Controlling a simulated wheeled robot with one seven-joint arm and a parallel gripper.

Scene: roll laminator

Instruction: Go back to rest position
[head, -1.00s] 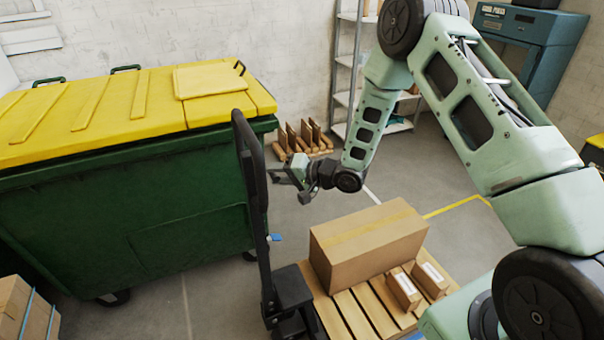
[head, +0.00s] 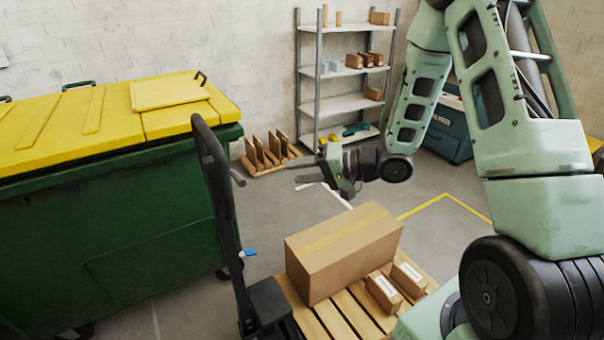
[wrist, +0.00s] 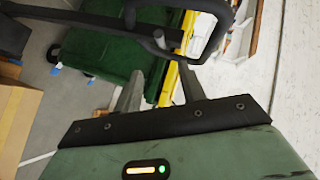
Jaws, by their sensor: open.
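My gripper (head: 306,176) is in the middle of the head view, above the floor and behind the large cardboard box. Its fingers point left, toward the pallet jack handle and the green bin. In the wrist view my gripper (wrist: 160,90) shows two fingers spread apart with nothing held between them. The black handle (wrist: 180,42) of the pallet jack crosses the wrist view beyond the fingertips.
A green bin (head: 140,240) with a yellow lid stands at left. The pallet jack handle (head: 215,190) rises beside it. A large cardboard box (head: 340,250) and two small boxes lie on a wooden pallet.

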